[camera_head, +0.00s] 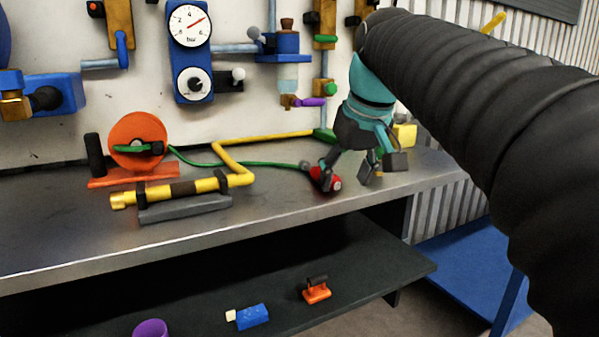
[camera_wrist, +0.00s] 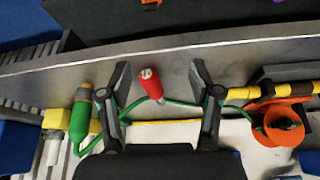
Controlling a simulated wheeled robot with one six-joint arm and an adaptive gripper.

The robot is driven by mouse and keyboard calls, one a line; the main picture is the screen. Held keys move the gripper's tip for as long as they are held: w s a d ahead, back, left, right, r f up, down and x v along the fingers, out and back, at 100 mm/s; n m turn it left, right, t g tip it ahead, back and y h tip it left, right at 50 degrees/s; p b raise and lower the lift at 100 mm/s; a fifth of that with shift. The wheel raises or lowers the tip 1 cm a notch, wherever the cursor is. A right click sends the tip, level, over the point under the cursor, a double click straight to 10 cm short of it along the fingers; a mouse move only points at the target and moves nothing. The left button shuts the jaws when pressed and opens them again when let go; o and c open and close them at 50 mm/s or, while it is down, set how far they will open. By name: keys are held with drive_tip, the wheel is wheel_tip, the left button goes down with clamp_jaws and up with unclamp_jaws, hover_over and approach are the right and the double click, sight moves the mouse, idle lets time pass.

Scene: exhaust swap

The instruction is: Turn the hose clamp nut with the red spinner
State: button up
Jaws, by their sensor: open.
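The red spinner (camera_head: 325,179) lies on the grey workbench near its front edge, with a green hose running from it. In the wrist view the spinner (camera_wrist: 150,85) shows between the fingers, nearer the left one, with its pale tip toward the bench edge. My gripper (camera_head: 362,170) is open, pointing down over the bench; its fingers also show spread in the wrist view (camera_wrist: 160,72). In the head view one finger overlaps the spinner; I cannot tell whether they touch. A yellow pipe (camera_head: 206,185) with a brown sleeve rests on a grey stand. I cannot make out the clamp nut.
An orange hose reel (camera_head: 137,140) stands at the bench's left. The green hose (camera_head: 215,164) crosses toward the spinner. A green bottle-shaped part (camera_wrist: 80,122) and a yellow block (camera_wrist: 57,118) are beside my gripper. Gauges (camera_head: 190,50) hang behind. A lower shelf (camera_head: 375,265) holds small parts.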

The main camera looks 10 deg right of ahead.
drive_tip(key=w+d+r+n+p, duration=0.1)
drive_tip(key=w+r+n, duration=0.1)
drive_tip(key=w+r, duration=0.55)
drive_tip(key=shift+g, duration=0.3)
drive_tip(key=b+x, duration=0.1)
drive_tip(key=x, duration=0.5)
drive_tip(key=b+x, duration=0.2)
drive_tip(key=x, duration=0.4)
drive_tip(key=shift+w+a+f, duration=0.25)
clamp_jaws()
drive_tip(key=shift+r, duration=0.1)
wheel_tip(320, 180, up, 10)
drive_tip(key=p, duration=0.3)
